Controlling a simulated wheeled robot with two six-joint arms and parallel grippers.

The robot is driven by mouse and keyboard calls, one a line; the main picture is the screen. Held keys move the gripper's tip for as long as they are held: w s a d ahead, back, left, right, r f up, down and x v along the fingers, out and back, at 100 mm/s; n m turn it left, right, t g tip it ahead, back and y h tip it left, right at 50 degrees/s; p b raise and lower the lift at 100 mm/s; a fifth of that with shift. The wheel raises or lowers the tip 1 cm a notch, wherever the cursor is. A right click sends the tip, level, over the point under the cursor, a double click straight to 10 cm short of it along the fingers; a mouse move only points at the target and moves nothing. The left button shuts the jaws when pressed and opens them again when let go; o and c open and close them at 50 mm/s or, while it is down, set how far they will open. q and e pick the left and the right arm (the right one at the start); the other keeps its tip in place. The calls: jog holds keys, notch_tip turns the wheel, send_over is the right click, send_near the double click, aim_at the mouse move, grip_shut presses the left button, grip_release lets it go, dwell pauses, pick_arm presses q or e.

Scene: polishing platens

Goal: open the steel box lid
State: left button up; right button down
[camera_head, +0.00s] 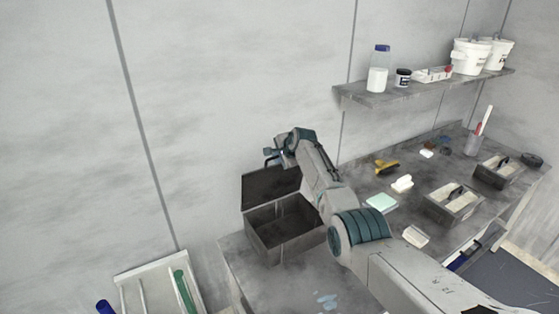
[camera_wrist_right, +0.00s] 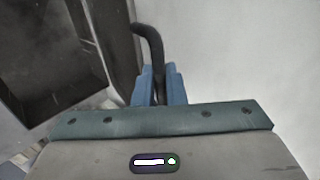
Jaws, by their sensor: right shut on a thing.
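The steel box (camera_head: 283,246) stands on the left end of the grey table, and its inside shows empty. Its lid (camera_head: 268,184) stands raised at the back of the box. My right gripper (camera_head: 276,157) is at the lid's top edge. In the right wrist view, the blue fingers of the right gripper (camera_wrist_right: 159,84) are shut on a dark curved handle (camera_wrist_right: 150,40) beside the lid (camera_wrist_right: 108,35). The box (camera_wrist_right: 40,60) shows at the left of that view. My right arm hides the box's right side in part. My left gripper is not in view.
The grey table (camera_head: 285,285) holds trays (camera_head: 452,205), a green pad (camera_head: 382,203), a yellow tool (camera_head: 386,167) and white blocks right of my arm. A wall shelf (camera_head: 420,88) with bottles and buckets hangs above. A white rack (camera_head: 160,285) stands at lower left.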

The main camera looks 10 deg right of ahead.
jog(key=shift+w, duration=0.15)
jog(key=shift+a, duration=0.1)
jog(key=c, duration=1.6)
grip_release()
jog(key=shift+o, duration=0.2)
jog(key=shift+s, duration=0.25)
jog(key=b+v, duration=0.1)
jog(key=v, duration=1)
jog(key=shift+w+b, duration=0.2)
jog(key=shift+b, duration=0.15)
